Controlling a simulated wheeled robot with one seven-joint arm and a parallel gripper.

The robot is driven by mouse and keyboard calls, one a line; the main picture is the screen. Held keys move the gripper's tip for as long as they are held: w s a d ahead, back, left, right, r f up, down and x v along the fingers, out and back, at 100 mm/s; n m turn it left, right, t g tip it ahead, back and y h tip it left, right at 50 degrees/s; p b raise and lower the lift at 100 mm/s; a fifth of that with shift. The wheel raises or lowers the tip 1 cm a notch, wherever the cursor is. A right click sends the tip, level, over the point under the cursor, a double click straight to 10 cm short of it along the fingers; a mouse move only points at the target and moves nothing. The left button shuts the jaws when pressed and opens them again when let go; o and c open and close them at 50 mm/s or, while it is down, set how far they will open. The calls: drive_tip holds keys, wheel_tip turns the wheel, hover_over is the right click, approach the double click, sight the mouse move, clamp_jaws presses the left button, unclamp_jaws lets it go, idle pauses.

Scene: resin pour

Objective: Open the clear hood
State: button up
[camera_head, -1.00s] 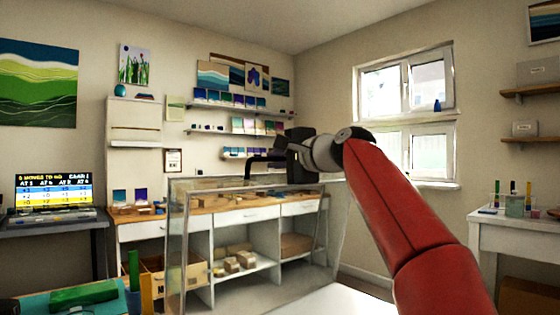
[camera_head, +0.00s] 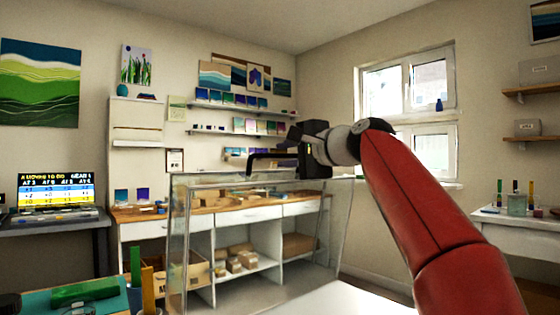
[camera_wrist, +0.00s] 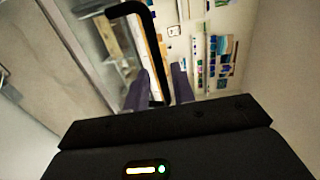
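The clear hood (camera_head: 181,245) stands in front of me in the head view, a see-through box with pale edges. Its black handle (camera_head: 262,155) shows above its top edge, reaching left from my gripper (camera_head: 300,152). In the wrist view the handle (camera_wrist: 152,45) is a black bent bar, and its near end appears in the gap between my two dark fingers (camera_wrist: 159,86). The fingers stand apart, so my gripper looks open. I cannot tell whether either finger touches the bar. In the head view the fingertips are hard to make out.
A wooden-topped bench (camera_head: 225,206) with white drawers stands behind the hood. A teal mat (camera_head: 105,303) with a green block is at the lower left. A white side table (camera_head: 520,232) is at the right. A monitor (camera_head: 55,190) stands at the left.

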drive_tip(key=shift+b+v, duration=0.5)
drive_tip(key=shift+v, duration=1.9)
